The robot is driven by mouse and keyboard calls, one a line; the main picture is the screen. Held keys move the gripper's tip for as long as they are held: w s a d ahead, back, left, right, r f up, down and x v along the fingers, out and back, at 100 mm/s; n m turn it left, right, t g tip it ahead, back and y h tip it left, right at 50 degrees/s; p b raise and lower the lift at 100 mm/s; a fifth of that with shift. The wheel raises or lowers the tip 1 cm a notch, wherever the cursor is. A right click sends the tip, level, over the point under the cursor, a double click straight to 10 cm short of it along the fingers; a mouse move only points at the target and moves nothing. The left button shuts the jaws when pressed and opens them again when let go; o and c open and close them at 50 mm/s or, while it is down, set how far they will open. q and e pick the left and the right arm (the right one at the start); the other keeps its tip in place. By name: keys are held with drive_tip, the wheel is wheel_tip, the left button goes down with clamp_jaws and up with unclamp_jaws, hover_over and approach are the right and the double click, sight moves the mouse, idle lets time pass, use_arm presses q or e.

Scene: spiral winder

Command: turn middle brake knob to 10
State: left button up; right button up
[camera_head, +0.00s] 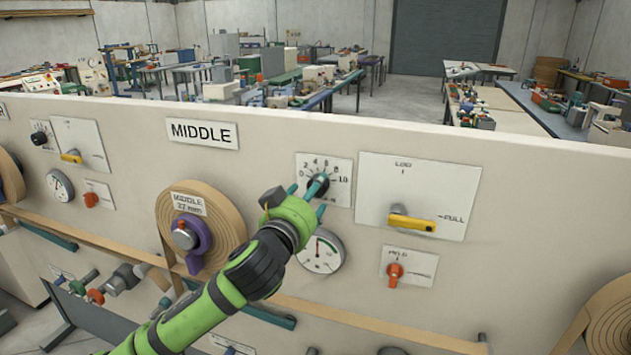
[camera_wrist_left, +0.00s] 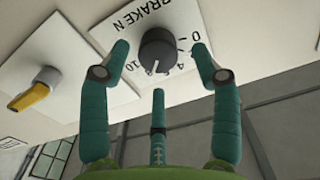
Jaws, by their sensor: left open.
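The middle brake knob (camera_head: 318,185) is a dark round knob on a white scale plate (camera_head: 341,168) numbered up to 10, right of the MIDDLE sign (camera_head: 203,133). My left gripper (camera_head: 308,196) is in front of it, its teal fingers partly covering knob and plate. In the left wrist view the knob (camera_wrist_left: 157,48) lies between the spread fingers, with the third finger below it. The fingers look apart from the knob. Its white mark appears to point between 4 and 8. My right gripper is not in view.
A pressure gauge (camera_head: 321,251) is just below the knob. A yellow lever (camera_head: 412,220) and an orange switch (camera_head: 395,271) are to the right. A tape roll with a purple hub (camera_head: 190,235) is to the left. Workbenches stand behind the panel.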

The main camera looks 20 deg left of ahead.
use_arm(q)
drive_tip(key=shift+w+d+p, duration=0.1)
drive_tip(key=shift+w+p, duration=0.35)
drive_tip(key=shift+w, duration=1)
drive_tip(key=c, duration=1.1)
drive_tip(key=shift+c, duration=0.2)
